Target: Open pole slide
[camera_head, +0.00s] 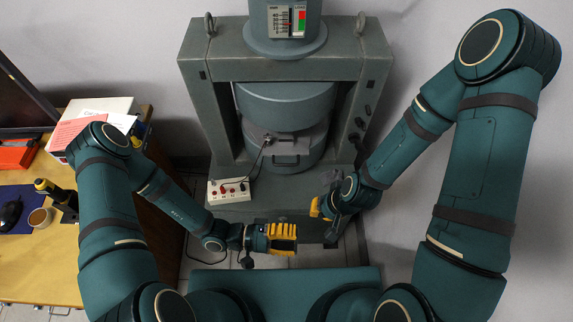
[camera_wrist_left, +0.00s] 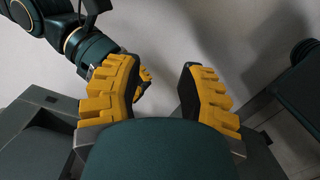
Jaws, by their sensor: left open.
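The grey-green magnet frame (camera_head: 190,65) stands against the back wall in the head view. Between its columns are round pole pieces (camera_head: 285,103). Below the upper pole is a grey front part with a dark handle (camera_head: 287,160), which looks like the pole slide; I cannot tell whether it is pulled out. My left gripper (camera_head: 296,238) is open and empty, in front of and below the magnet, apart from the handle. Its yellow fingers stand wide apart in the left wrist view (camera_wrist_left: 160,92). My right gripper (camera_head: 318,208) is to the handle's lower right; its finger opening is not clear.
A white box (camera_head: 229,191) with red knobs sits at the magnet's left foot, and a cable runs from it up to the gap. A gauge (camera_head: 287,21) is on top. A wooden desk (camera_head: 40,265) with a mug (camera_head: 40,217) stands on the left.

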